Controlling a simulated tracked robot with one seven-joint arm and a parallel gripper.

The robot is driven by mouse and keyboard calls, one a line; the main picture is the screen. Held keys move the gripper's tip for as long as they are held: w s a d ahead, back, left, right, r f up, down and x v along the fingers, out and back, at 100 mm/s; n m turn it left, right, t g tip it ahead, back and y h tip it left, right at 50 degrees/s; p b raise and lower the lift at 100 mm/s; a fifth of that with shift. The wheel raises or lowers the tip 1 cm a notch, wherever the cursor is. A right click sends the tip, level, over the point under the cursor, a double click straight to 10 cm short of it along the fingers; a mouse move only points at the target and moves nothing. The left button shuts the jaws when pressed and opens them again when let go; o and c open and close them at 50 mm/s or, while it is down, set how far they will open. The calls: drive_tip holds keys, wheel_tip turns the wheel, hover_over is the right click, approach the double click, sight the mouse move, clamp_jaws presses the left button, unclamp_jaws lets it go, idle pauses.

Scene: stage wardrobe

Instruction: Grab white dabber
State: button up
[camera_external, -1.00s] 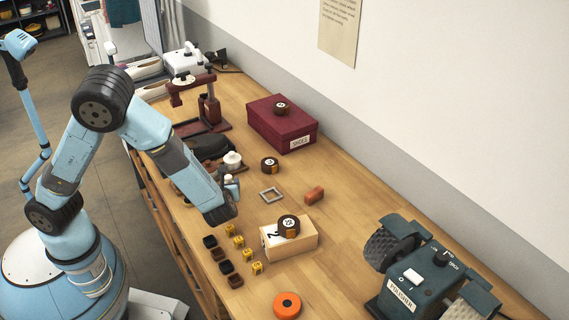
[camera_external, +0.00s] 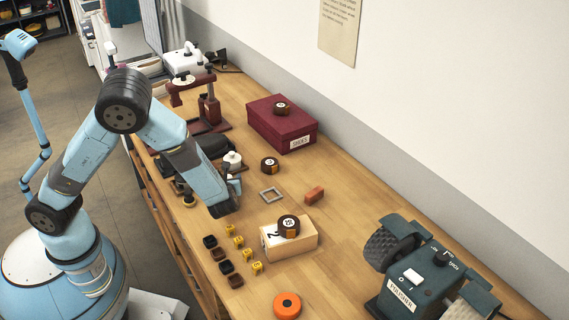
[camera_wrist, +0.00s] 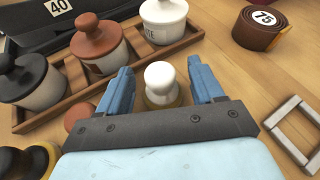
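The white dabber (camera_wrist: 160,78) stands upright in the wrist view, with a round white knob above a yellowish base. My gripper (camera_wrist: 160,67) is open, with one blue finger on each side of the dabber. Gaps show between the knob and both fingers. The dabber's lower part is partly hidden by my gripper's dark front edge. In the external view my gripper (camera_external: 231,184) is low over the bench, and I cannot make out the dabber there.
A wooden tray (camera_wrist: 188,42) holds a black-lidded jar (camera_wrist: 35,82), a brown-lidded jar (camera_wrist: 98,46) and a white jar (camera_wrist: 163,20). A brown knob (camera_wrist: 80,116) and a dark dabber (camera_wrist: 22,162) are left. A rolled tape (camera_wrist: 262,28) and square frame (camera_wrist: 296,130) are right.

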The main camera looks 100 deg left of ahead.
drive_tip(key=c, duration=1)
drive_tip(key=shift+r, duration=0.1)
